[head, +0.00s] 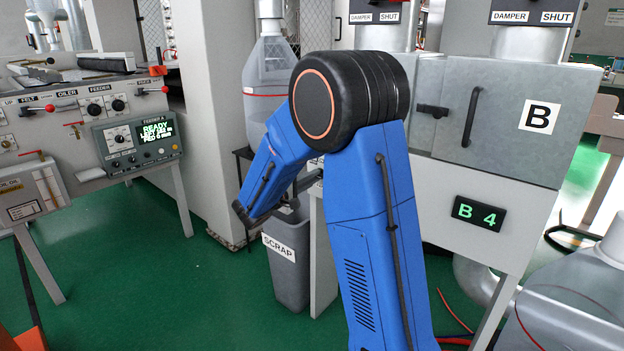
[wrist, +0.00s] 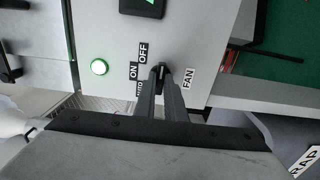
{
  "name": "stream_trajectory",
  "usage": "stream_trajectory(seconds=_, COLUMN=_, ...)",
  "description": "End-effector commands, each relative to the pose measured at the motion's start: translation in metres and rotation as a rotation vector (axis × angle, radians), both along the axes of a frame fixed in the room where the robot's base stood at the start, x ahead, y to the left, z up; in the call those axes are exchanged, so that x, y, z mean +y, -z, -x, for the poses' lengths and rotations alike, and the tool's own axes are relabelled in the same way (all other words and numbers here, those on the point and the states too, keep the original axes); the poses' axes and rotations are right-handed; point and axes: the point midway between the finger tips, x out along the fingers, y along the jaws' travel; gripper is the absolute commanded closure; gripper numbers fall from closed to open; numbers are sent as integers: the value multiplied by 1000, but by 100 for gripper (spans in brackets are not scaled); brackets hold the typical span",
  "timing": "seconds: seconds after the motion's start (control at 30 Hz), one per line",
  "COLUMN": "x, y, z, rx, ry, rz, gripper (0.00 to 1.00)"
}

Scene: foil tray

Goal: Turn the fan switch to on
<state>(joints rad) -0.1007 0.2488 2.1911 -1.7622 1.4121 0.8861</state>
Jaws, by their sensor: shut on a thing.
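In the wrist view my gripper (wrist: 161,76) is shut on the fan switch (wrist: 161,69), a small dark knob on a light grey panel. The fingertips hide most of the knob, so I cannot tell which label it points to. The ON label (wrist: 133,71) and the OFF label (wrist: 143,52) sit to its left, and the FAN label (wrist: 188,78) is to its right. A round lamp (wrist: 99,67) farther left glows green. In the head view my blue arm hides the gripper and the switch.
A grey SCRAP bin (head: 288,262) stands on the green floor beside my arm. A grey cabinet marked B (head: 500,120) is at the right, with a lit B 4 display (head: 478,213). A control console (head: 90,110) is at the left. Open floor lies at lower left.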

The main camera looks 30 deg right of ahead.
Motion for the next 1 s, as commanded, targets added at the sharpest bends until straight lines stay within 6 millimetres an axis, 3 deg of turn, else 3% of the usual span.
stream_trajectory(seconds=0.07, x=0, y=2, z=1, rx=4, ry=2, rz=-2, gripper=100)
stream_trajectory(seconds=0.1, x=0, y=2, z=1, rx=4, ry=1, rz=-2, gripper=80)
stream_trajectory(seconds=0.17, x=0, y=2, z=1, rx=4, ry=1, rz=-1, gripper=71)
stream_trajectory(seconds=0.57, x=6, y=1, z=2, rx=2, ry=-1, rz=0, gripper=71)
stream_trajectory(seconds=1.0, x=70, y=1, z=25, rx=2, ry=-4, rz=0, gripper=71)
